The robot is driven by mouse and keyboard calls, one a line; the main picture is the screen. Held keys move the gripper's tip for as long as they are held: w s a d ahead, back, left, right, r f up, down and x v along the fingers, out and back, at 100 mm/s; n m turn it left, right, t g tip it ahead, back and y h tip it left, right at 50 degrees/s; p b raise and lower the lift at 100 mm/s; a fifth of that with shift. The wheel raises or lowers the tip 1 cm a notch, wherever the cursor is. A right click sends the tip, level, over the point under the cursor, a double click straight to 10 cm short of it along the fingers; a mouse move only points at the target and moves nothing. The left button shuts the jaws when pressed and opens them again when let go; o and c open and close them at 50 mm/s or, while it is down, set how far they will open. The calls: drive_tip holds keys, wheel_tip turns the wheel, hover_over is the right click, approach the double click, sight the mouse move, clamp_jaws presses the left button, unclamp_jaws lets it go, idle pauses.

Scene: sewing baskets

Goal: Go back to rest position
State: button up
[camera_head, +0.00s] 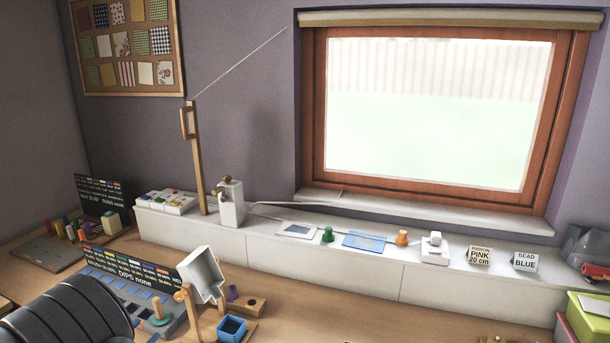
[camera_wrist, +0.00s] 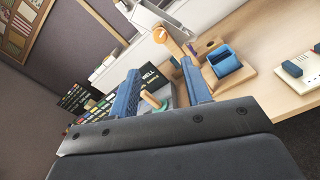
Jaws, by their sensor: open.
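My gripper (camera_wrist: 160,70) shows in the wrist view with its two blue fingers spread apart and nothing held between them. Behind the gap are a wooden peg (camera_wrist: 150,99) and a green piece on the dark station. In the head view a dark ribbed part of my arm (camera_head: 70,312) fills the lower left corner. My fingers cannot be made out there.
A slotted station (camera_head: 130,290) with a black sign, a tilted white scoop-like piece (camera_head: 203,275) and a blue box (camera_head: 232,329) stand close to my arm. A white ledge (camera_head: 330,265) with small items and cards runs under the window. The desk's middle is mostly clear.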

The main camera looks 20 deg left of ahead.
sight(178, 299)
drive_tip(key=w, duration=1.2)
drive_tip(key=shift+w+d, duration=0.1)
drive_tip(key=shift+w, duration=0.1)
drive_tip(key=shift+n, duration=0.3)
drive_tip(key=n, duration=0.4)
drive_tip(key=shift+s+n, duration=0.3)
drive_tip(key=shift+s, duration=0.05)
drive_tip(key=s, duration=1.7)
drive_tip(key=shift+s+r, duration=0.15)
drive_tip(key=shift+s, duration=0.15)
drive_tip(key=shift+o, duration=0.5)
